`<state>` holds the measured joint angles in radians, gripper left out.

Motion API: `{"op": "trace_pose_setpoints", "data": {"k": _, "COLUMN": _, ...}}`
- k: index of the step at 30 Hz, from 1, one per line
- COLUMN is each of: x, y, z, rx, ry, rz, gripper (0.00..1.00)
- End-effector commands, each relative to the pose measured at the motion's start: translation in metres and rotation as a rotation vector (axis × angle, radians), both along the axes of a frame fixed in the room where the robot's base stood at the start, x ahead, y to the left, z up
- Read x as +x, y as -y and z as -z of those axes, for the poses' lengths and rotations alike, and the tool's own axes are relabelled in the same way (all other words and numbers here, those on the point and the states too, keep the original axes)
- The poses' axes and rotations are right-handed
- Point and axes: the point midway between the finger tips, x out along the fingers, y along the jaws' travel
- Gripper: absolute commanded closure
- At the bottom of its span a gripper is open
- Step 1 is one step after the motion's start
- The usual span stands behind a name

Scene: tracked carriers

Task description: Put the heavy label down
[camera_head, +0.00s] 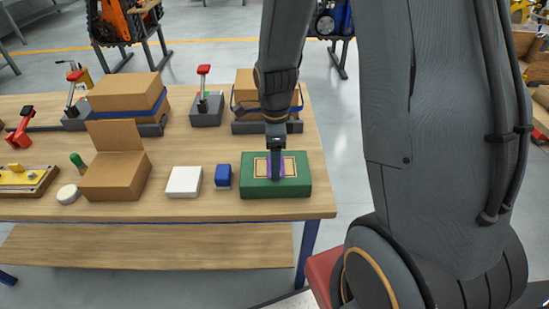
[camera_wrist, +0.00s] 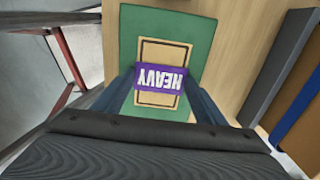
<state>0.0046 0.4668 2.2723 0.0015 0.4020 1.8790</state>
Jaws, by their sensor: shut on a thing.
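The heavy label (camera_wrist: 162,78) is a purple tag with white letters reading HEAVY. It is between the fingers of my gripper (camera_wrist: 160,92), which is shut on it. Under it is a green block (camera_wrist: 133,22) with a tan panel and a dark outlined frame on top. In the head view my gripper (camera_head: 276,165) points down over the green block (camera_head: 290,188), at the right front of the table. Only a little purple of the label (camera_head: 284,166) shows there, beside the fingers. I cannot tell whether the label touches the panel.
Left of the green block are a small blue block (camera_head: 222,178), a white box (camera_head: 184,182) and an open cardboard box (camera_head: 113,178). Behind stand toggle clamps (camera_head: 206,105) and cardboard boxes (camera_head: 130,92) on grey bases. The table's right edge is close by.

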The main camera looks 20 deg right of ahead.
Motion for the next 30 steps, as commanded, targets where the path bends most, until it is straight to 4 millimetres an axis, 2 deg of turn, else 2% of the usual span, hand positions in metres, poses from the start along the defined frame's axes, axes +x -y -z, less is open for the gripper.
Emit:
{"op": "trace_pose_setpoints", "data": {"k": 1, "x": -0.001, "y": 0.000, "z": 0.004, "rx": 0.000, "ry": -0.003, "rz": 0.000, "gripper": 0.31}}
{"op": "trace_pose_setpoints", "data": {"k": 4, "x": -0.002, "y": 0.000, "z": 0.005, "rx": 0.000, "ry": -0.005, "rz": 0.000, "gripper": 0.16}}
{"op": "trace_pose_setpoints", "data": {"k": 19, "x": -0.006, "y": -0.002, "z": 0.006, "rx": 0.001, "ry": -0.014, "rz": -0.001, "gripper": 0.16}}
{"op": "trace_pose_setpoints", "data": {"k": 25, "x": -0.004, "y": -0.001, "z": -0.013, "rx": 0.001, "ry": -0.008, "rz": 0.001, "gripper": 0.16}}
{"op": "trace_pose_setpoints", "data": {"k": 30, "x": -0.001, "y": 0.000, "z": -0.043, "rx": 0.001, "ry": -0.002, "rz": 0.002, "gripper": 0.16}}
